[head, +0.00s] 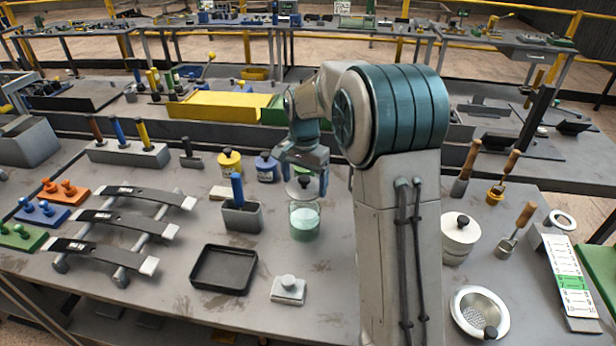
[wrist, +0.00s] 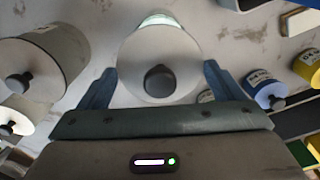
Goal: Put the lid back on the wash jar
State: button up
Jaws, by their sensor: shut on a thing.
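The wash jar (head: 304,222) is a clear glass with pale green liquid, standing upright on the bench near the middle in the head view. My gripper (head: 303,170) is above it, pointing down. It is shut on the lid (head: 300,192), a pale round disc with a dark knob, held over the jar's mouth. In the wrist view the lid (wrist: 140,62) lies between the two blue fingers of my gripper (wrist: 160,75), and a greenish bit of the jar (wrist: 158,18) shows past its edge.
Left of the jar stands a grey holder (head: 242,217) with a blue handle. A yellow jar (head: 230,163) and a blue jar (head: 266,168) stand behind. A black tray (head: 223,270) and a small grey knobbed block (head: 288,290) lie in front. A white canister (head: 460,240) stands right.

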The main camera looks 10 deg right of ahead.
jog(key=shift+f+b, duration=1.8)
jog(key=shift+f, duration=1.05)
jog(key=shift+f, duration=0.1)
jog(key=o, duration=0.8)
jog(key=shift+r+p, duration=2.55)
jog(key=shift+r, duration=1)
